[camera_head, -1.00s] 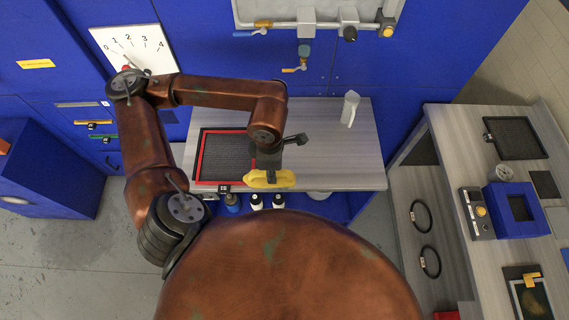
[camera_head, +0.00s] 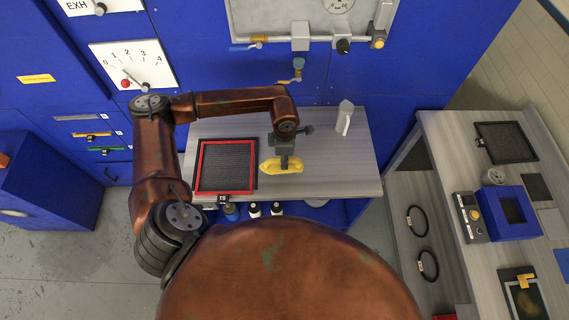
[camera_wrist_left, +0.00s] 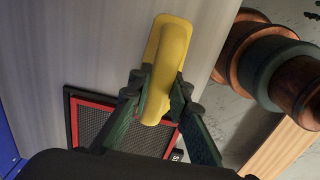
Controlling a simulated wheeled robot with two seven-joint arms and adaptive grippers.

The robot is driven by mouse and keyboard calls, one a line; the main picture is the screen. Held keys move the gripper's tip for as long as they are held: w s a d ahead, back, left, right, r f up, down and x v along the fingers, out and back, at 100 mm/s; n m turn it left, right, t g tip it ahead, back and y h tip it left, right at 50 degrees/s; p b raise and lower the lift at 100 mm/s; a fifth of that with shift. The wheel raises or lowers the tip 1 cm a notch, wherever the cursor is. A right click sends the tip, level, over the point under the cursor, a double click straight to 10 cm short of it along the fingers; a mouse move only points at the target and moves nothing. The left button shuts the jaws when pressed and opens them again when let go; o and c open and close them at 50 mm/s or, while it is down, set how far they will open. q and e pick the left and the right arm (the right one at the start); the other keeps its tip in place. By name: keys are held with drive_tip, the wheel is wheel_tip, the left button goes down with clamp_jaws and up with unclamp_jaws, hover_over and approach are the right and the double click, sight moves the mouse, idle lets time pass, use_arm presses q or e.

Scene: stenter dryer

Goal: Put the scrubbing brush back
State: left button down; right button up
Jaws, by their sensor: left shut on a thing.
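The scrubbing brush (camera_head: 282,166) has a yellow body; it also shows in the left wrist view (camera_wrist_left: 172,55). My left gripper (camera_head: 286,158) is shut on it, with one green-grey finger on each side of the yellow body in the left wrist view (camera_wrist_left: 158,95). In the head view the brush is over the grey worktop (camera_head: 330,172), to the right of a red-framed mesh screen (camera_head: 226,166). I cannot tell whether its underside touches the worktop. My right gripper is not in view.
A white spray-bottle-like object (camera_head: 345,117) stands at the worktop's back right. Small bottles (camera_head: 254,210) sit below the front edge. A side bench (camera_head: 455,170) at the right carries a blue box (camera_head: 505,212) and a dark mesh frame (camera_head: 505,142). The worktop's right part is clear.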

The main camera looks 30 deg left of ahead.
use_arm(q)
wheel_tip(320, 180, down, 3)
drive_tip(key=shift+w+f+p, duration=0.1)
drive_tip(key=shift+p, duration=0.4)
drive_tip(key=shift+f, duration=0.2)
drive_tip(key=c, duration=1.8)
unclamp_jaws()
drive_tip(key=shift+r, duration=0.15)
